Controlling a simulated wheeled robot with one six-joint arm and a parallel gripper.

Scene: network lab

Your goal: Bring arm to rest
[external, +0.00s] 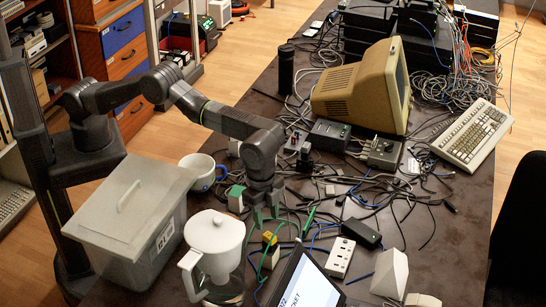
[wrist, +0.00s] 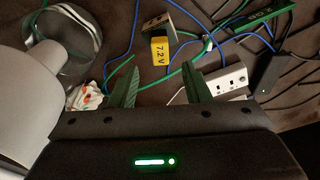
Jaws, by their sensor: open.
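My arm reaches out from its column at the left over the dark table (external: 440,230). My gripper (external: 265,214) points down above the cluttered middle of the table, and its green fingers are apart. In the wrist view my gripper (wrist: 160,80) shows nothing held between the fingers. A yellow block marked 7.2 V (wrist: 159,51) lies beyond the fingertips; it also shows below the gripper in the external view (external: 269,238).
A lidded grey bin (external: 135,210), a white jug (external: 213,250) and a white bowl (external: 200,169) stand near my arm.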

